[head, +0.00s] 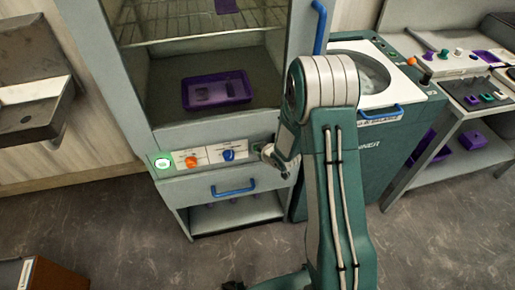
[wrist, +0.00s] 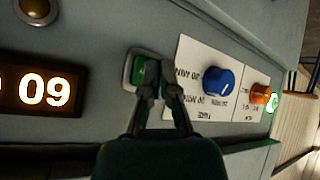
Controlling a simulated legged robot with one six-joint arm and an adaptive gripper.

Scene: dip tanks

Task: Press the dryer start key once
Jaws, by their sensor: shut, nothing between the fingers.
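The dryer (head: 170,133) is a grey cabinet with a glass door and a control strip below it. In the wrist view a green key (wrist: 138,70) sits in a pale square frame on the panel; I take it for the start key, though no label on it is readable. My gripper (wrist: 151,72) is shut and empty, its fingertips in front of the key and covering part of it. I cannot tell whether they touch it. In the head view my gripper (head: 268,152) is at the right end of the strip, and the key is hidden there.
A display (wrist: 45,90) reading 09 is left of the key. A blue knob (wrist: 218,80), an orange knob (wrist: 260,94) and a lit green round light (wrist: 273,103) are right of it. A blue drawer handle (head: 233,189) sticks out below the strip. A purple tray (head: 217,91) is inside.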

